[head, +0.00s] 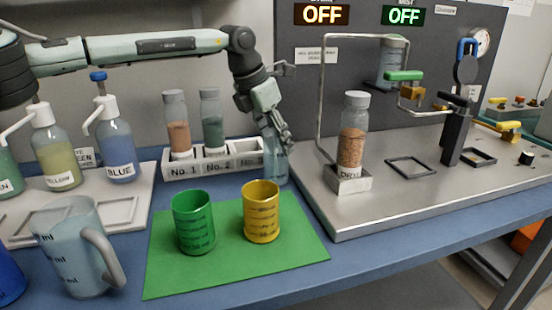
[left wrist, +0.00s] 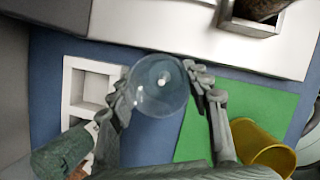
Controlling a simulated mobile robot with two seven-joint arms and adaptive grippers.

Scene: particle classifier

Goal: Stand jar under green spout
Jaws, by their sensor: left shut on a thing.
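A clear, empty-looking jar (head: 276,168) is upright at the right end of the white rack. In the left wrist view the jar (left wrist: 158,90) appears as a round glass shape between the fingers. My left gripper (head: 280,142) is shut on the jar's upper part. I cannot tell whether the jar's base touches the table. On the metal station a green lever (head: 404,76) sits above a brass-coloured outlet (head: 411,92), beside a hanging clear vessel. At the far left is a pump bottle with a green liquid (head: 8,172), cut by the picture edge. My right gripper is not in view.
The white rack (head: 215,166) holds two filled jars. A jar of brown grains (head: 351,145) stands in a metal holder on the steel station (head: 340,215). Green (head: 193,222) and yellow (head: 261,211) cups stand on a green mat (head: 165,275). An empty square frame (head: 411,167) lies on the station.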

